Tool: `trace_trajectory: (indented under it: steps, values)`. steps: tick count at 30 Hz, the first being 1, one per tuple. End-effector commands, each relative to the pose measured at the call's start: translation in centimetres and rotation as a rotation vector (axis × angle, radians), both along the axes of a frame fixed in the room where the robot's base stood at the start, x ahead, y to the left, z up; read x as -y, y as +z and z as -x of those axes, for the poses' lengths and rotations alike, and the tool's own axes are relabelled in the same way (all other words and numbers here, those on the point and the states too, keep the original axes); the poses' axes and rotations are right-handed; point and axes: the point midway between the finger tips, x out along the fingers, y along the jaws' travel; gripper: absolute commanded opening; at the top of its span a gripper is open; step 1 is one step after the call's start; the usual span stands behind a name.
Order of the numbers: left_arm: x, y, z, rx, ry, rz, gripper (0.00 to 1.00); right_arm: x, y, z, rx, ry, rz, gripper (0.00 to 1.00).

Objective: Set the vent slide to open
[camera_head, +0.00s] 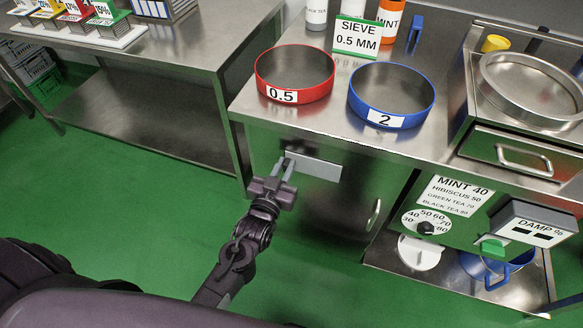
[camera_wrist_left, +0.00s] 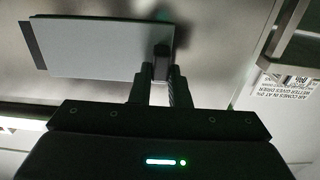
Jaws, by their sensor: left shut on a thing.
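The vent slide (camera_head: 315,168) is a flat grey plate on the front of the steel cabinet below the sieves. It also shows in the wrist view (camera_wrist_left: 95,48), with a dark strip at its left end there. My left gripper (camera_head: 288,163) is at the plate's left end in the head view. Its fingers, seen in the wrist view (camera_wrist_left: 161,75), are shut on a small dark knob (camera_wrist_left: 162,48) at that end of the slide. The fingers partly hide the knob. My right gripper is in neither view.
A red sieve (camera_head: 294,95) and a blue sieve (camera_head: 391,118) stand on the counter above. A cabinet door handle (camera_head: 374,213) sticks out below right. A dial (camera_head: 426,228) and a damp meter (camera_head: 533,222) are farther right. The green floor at left is clear.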

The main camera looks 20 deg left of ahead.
Motion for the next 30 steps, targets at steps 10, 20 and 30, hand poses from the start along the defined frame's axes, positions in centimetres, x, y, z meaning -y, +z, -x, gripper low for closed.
trace_trajectory:
  steps: [10, 20, 30]
  values:
    - [-5.9, 0.1, -0.2, -0.001, 0.003, -0.001, 0.0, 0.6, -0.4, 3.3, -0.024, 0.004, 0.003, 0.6]
    - [-6.1, 0.1, -0.2, 0.0, 0.008, -0.003, 0.22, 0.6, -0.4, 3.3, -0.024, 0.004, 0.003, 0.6]
    - [-5.9, 0.1, -0.2, 0.0, 0.004, -0.001, 0.38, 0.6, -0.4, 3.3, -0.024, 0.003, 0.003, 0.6]
